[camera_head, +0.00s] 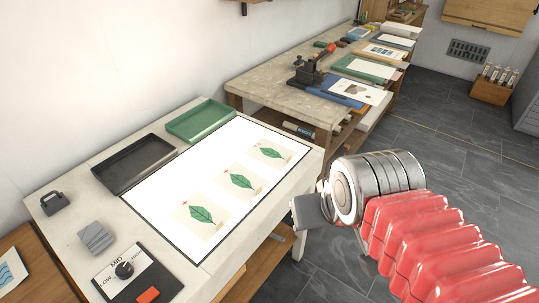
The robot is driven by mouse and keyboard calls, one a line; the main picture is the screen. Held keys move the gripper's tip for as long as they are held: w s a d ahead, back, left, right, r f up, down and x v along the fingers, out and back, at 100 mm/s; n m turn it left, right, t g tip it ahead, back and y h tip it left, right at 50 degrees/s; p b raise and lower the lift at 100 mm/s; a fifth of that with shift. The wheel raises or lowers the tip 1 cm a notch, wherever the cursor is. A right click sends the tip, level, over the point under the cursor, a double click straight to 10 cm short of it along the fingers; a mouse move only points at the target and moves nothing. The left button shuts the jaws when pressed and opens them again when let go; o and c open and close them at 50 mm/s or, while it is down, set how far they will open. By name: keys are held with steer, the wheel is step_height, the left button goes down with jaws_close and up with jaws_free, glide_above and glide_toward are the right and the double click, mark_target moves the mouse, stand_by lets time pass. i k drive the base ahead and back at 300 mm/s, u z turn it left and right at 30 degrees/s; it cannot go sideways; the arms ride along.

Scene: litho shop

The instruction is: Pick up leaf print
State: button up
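Three similar leaf prints lie flat in a diagonal row on the bright white light panel (147,203) of the near table. Each is a cream sheet with a green leaf: the nearest leaf print (201,215), the middle leaf print (239,182) and the farthest leaf print (270,153). My gripper (308,212) is beyond the table's right edge, to the right of the prints and apart from them. Only a grey part of it shows past my wrist. Its fingers cannot be made out, and nothing is seen held.
A black tray (133,163) and a green tray (201,121) stand along the panel's back edge. A dial plate (150,268), a grey block (96,237) and a dark handled weight (54,203) are at the left. A longer bench (262,85) with papers stands behind.

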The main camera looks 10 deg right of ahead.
mark_target(275, 156)
steer(key=u, duration=4.4)
steer(key=k, duration=0.8)
steer(key=u, duration=0.15)
